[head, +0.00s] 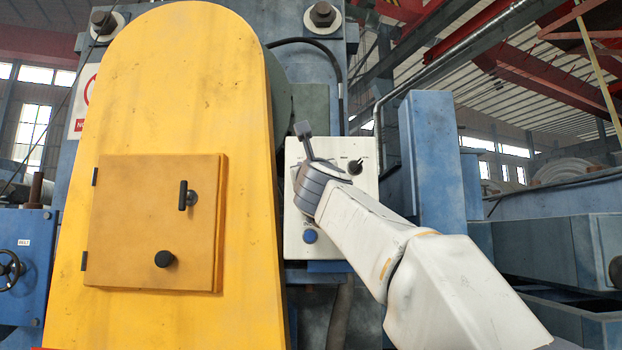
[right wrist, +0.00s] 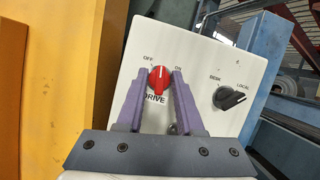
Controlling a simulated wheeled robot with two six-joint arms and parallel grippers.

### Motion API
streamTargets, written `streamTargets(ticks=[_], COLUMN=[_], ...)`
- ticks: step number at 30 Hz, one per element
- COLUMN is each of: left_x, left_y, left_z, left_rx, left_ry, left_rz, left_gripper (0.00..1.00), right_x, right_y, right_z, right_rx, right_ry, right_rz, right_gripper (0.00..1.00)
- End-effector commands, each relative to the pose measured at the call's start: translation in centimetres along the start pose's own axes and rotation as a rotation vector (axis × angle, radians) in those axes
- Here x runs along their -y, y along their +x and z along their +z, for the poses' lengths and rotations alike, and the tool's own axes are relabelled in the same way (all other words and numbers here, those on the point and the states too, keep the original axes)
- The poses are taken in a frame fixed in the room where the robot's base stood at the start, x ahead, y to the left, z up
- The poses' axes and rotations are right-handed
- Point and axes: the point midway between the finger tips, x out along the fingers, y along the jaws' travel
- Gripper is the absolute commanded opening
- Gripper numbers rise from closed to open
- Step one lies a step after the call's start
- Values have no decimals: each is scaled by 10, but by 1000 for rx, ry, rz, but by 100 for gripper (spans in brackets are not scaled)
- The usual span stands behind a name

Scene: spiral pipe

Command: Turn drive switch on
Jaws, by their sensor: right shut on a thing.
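The drive switch (right wrist: 158,82) is a red round knob with a white line, marked DRIVE below and OFF and ON above. Its line points up in the right wrist view, between the two labels. My right gripper (right wrist: 160,80) has its two purple fingers on either side of the knob and is shut on it. In the head view my right gripper (head: 308,145) is in front of the white control panel (head: 298,245) and hides the switch. My left gripper is not in view.
A black DESK/LOCAL selector (right wrist: 230,97) sits right of the switch; it also shows in the head view (head: 355,167). A blue button (head: 309,237) is lower on the panel. A large yellow guard (head: 200,80) stands close on the left, a blue post (head: 432,160) on the right.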

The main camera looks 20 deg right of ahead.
Motion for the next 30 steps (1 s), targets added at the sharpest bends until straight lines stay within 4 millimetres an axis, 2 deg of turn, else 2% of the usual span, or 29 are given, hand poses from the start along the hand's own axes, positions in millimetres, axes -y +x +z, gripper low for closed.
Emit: streamTargets(ticks=[3,12,30], left_x=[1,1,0], left_y=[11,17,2], left_z=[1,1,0], left_rx=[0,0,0], left_ry=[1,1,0], left_rz=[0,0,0], left_gripper=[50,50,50], right_x=[-3,-4,-4], right_y=[-1,0,2], right_z=[-2,0,2], right_rx=[1,-1,-2], right_ry=[106,369,812], right_rz=[-41,-149,-337], right_gripper=[0,0,0])
